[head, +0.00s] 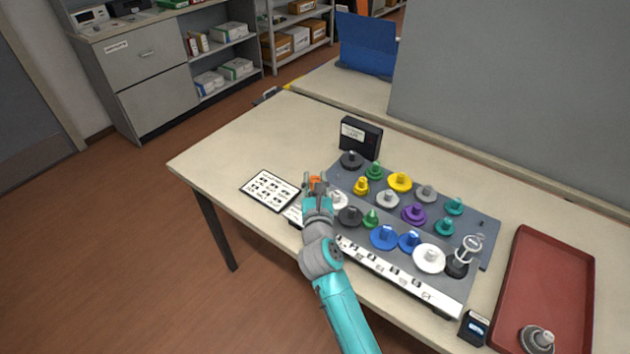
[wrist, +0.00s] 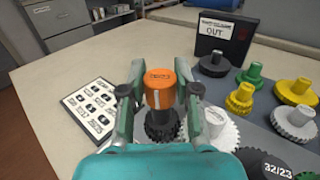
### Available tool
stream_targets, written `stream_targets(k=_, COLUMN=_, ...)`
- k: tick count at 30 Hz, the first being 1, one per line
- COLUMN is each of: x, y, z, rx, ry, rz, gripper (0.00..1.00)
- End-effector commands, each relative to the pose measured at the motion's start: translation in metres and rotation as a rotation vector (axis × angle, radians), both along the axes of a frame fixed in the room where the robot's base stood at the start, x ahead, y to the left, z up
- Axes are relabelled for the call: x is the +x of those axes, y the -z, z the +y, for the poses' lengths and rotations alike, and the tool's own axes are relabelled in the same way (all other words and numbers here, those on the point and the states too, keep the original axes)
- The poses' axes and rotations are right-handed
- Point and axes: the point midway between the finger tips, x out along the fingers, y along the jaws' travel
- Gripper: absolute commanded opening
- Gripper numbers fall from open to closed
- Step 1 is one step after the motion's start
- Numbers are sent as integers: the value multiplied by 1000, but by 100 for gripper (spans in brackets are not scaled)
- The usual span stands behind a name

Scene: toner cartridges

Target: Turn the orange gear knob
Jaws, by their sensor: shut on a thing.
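The orange gear knob (wrist: 160,90) stands between the two fingers of my gripper (wrist: 160,78) in the wrist view. It is an orange cylinder with markings on top, above a dark toothed gear (wrist: 162,126). My gripper is shut on the orange knob, one finger on each side. In the head view only a bit of the orange knob (head: 315,181) shows between the fingers of my gripper (head: 316,184), at the left end of the grey board (head: 330,180). The base under the dark gear is hidden by my gripper.
A white gear (wrist: 216,126) stands close to the right finger. Several coloured gears fill the board to the right. The table's left part is clear.

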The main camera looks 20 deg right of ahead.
Motion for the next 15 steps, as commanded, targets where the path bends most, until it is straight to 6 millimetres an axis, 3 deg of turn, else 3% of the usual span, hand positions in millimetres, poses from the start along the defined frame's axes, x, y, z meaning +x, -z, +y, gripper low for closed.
stream_targets(k=15, x=0, y=0, z=-1, rx=1, ry=-149, rz=1, gripper=0)
